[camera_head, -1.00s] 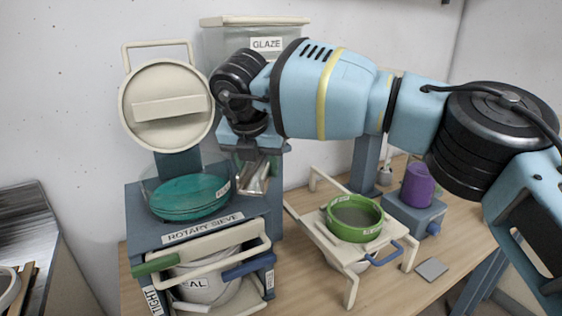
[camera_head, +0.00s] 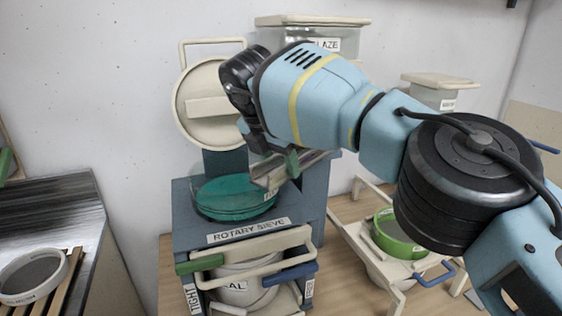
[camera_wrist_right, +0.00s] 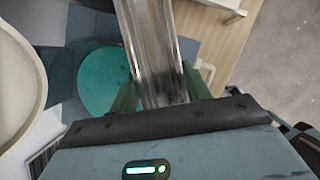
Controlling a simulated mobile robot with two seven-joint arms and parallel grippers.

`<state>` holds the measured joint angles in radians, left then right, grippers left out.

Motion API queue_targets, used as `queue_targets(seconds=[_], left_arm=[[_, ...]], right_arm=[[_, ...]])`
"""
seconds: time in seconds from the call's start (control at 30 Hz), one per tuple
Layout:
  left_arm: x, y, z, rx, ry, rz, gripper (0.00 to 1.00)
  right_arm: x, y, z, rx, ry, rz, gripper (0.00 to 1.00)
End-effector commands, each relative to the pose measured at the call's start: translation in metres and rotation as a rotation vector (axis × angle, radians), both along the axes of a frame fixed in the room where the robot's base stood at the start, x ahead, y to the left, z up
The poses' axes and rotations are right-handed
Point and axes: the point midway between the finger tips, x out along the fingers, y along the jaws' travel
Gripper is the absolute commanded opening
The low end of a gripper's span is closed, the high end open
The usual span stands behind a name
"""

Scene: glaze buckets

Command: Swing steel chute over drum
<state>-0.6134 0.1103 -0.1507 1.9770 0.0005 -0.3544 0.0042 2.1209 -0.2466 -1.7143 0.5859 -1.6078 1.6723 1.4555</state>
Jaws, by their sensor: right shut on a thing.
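The steel chute (camera_head: 316,158) is a shiny trough at the right side of the drum. My right gripper (camera_head: 277,162) is shut on it, with green fingers on both sides of the chute in the right wrist view (camera_wrist_right: 160,92). The clear drum with teal contents (camera_head: 235,197) sits on top of the rotary sieve (camera_head: 190,232). In the head view the chute's left end overlaps the drum's right rim. In the right wrist view the chute (camera_wrist_right: 150,40) runs beside and partly across the teal disc (camera_wrist_right: 105,80). My left gripper is not in view.
A round cream lid (camera_head: 205,105) stands raised behind the drum. A glaze container (camera_head: 312,40) is behind my right arm. A green-rimmed sieve (camera_head: 398,240) rests on a cream stand at right. A metal sink surface (camera_head: 50,210) lies at left.

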Motion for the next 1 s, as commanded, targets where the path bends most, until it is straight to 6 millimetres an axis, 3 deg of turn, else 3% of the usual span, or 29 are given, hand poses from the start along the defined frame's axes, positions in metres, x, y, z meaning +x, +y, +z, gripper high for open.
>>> queue_targets(seconds=[0.3,0.33,0.5,1.0], left_arm=[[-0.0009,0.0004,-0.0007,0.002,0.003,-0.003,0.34],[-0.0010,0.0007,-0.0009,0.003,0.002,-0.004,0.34],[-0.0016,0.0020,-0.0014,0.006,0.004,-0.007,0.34],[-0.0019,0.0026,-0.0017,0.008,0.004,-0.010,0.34]], right_arm=[[0.0009,-0.0008,0.0009,-0.002,-0.005,-0.001,0.06],[0.0009,-0.0008,0.0009,-0.002,-0.005,-0.001,0.48],[0.0007,-0.0007,0.0007,-0.001,-0.003,-0.001,0.69],[0.0002,-0.0006,0.0003,-0.001,-0.001,0.003,0.69]])
